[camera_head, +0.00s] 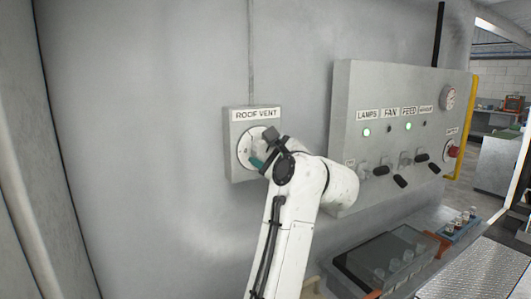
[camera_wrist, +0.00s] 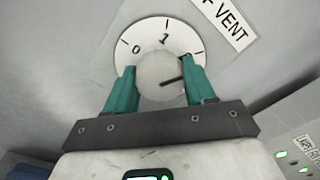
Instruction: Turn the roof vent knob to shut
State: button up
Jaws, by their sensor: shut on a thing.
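The roof vent box (camera_head: 236,171) is on the grey wall, labelled ROOF VENT, with a round white dial (camera_head: 244,150) on its face. In the wrist view the dial (camera_wrist: 157,30) carries a 0 at left and a 1 at the top; a mark at right is partly hidden by a finger. The round grey knob (camera_wrist: 157,72) sits at its centre, and its dark pointer line points right, away from the 0. My gripper (camera_wrist: 160,74) is shut on the knob, one teal finger on each side. In the head view my gripper (camera_head: 258,161) hides most of the knob.
A switch panel (camera_head: 385,90) with LAMPS, FAN and FEED labels, lit green lights and black levers stands right of the vent box, close to my arm. Below it are a dark clear-lidded case (camera_head: 400,255) and a blue tray (camera_head: 459,227). The wall left of the box is bare.

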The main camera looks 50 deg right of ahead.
jog(key=n+p, duration=0.1)
jog(key=n, duration=0.4)
jog(key=shift+a+n, duration=0.1)
jog(key=shift+n, duration=0.3)
jog(key=n+p, duration=0.2)
jog(key=n, duration=0.4)
jog(key=n+p, duration=0.1)
jog(key=n, duration=0.4)
jog(key=shift+w+f+n, duration=0.1)
jog(key=shift+n, duration=0.2)
jog(key=n+p, duration=0.1)
jog(key=n, duration=0.4)
jog(key=shift+f+n+p, duration=0.2)
jog(key=shift+n+p, duration=0.1)
jog(key=shift+p, duration=0.05)
jog(key=shift+f, duration=0.1)
jog(key=o, duration=1)
jog(key=shift+r, duration=0.2)
jog(key=b+v, duration=0.2)
jog(key=v, duration=0.9)
